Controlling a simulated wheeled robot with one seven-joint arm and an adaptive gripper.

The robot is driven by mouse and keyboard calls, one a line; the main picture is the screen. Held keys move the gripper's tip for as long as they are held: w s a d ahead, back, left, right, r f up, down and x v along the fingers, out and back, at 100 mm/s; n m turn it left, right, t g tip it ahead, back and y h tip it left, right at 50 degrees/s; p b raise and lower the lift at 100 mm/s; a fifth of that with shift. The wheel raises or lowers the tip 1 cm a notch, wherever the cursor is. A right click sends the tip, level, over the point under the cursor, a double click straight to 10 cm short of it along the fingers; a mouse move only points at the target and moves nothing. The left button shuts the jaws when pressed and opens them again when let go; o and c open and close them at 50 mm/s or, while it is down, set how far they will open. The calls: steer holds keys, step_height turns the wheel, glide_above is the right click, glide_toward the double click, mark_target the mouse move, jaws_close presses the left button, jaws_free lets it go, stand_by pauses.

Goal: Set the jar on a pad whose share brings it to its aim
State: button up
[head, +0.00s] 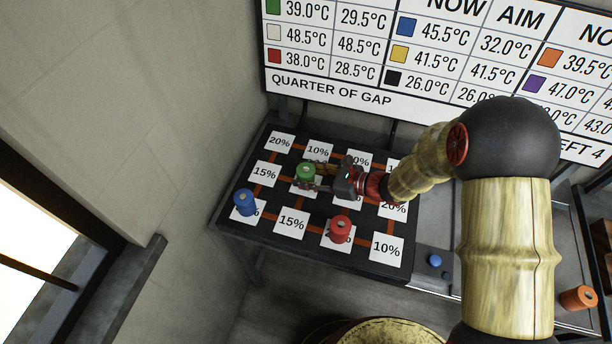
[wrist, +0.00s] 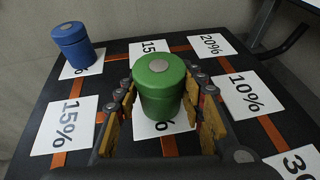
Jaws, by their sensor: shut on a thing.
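My gripper (head: 318,177) is shut on the green jar (head: 306,173), with one finger on each side of it. In the wrist view the green jar (wrist: 159,84) is upright over a white pad (wrist: 150,127). The jar hides most of that pad's number, and I cannot tell whether its base touches the pad. The wall board (head: 440,60) gives green as 39.0°C and 29.5°C, and reads "QUARTER OF GAP". Pads around it read 15% (head: 265,174), 10% (head: 317,152), 20% (head: 280,142) and 15% (head: 292,222).
A blue jar (head: 244,203) stands on a left pad and a red jar (head: 340,229) on a front pad, both hiding numbers. A 10% pad (head: 387,249) at front right is bare. An orange jar (head: 578,298) is at far right. My arm covers some right-hand pads.

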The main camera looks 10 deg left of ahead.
steer(key=shift+f, duration=0.15)
steer(key=o, duration=1.2)
steer(key=shift+o, duration=0.2)
steer(key=shift+d+r, duration=0.1)
steer(key=shift+r, duration=0.2)
steer(key=p+v, duration=0.3)
steer(key=v, duration=0.8)
steer(key=shift+s+d, duration=0.15)
steer(key=shift+d, duration=0.25)
